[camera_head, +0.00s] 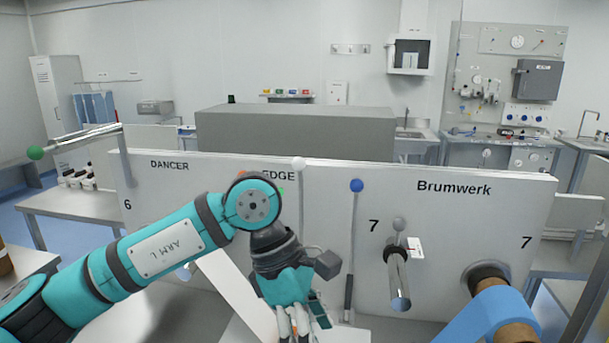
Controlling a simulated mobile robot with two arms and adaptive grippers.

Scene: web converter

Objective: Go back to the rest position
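My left arm, teal and marked "ARM L", comes in from the lower left and bends at an elbow in front of the panel. My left gripper (293,335) hangs down at the bottom edge, below the teal wrist. Its fingers are partly cut off by the frame, so I cannot tell whether they are open or hold anything. My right gripper is not in view. The white machine panel (455,215), marked "DANCER", "EDGE" and "Brumwerk", stands behind the arm.
Levers with a white ball (299,163), a blue ball (357,185) and a green ball (35,152) stand at the panel. A metal shaft (399,282) sticks out on the right.

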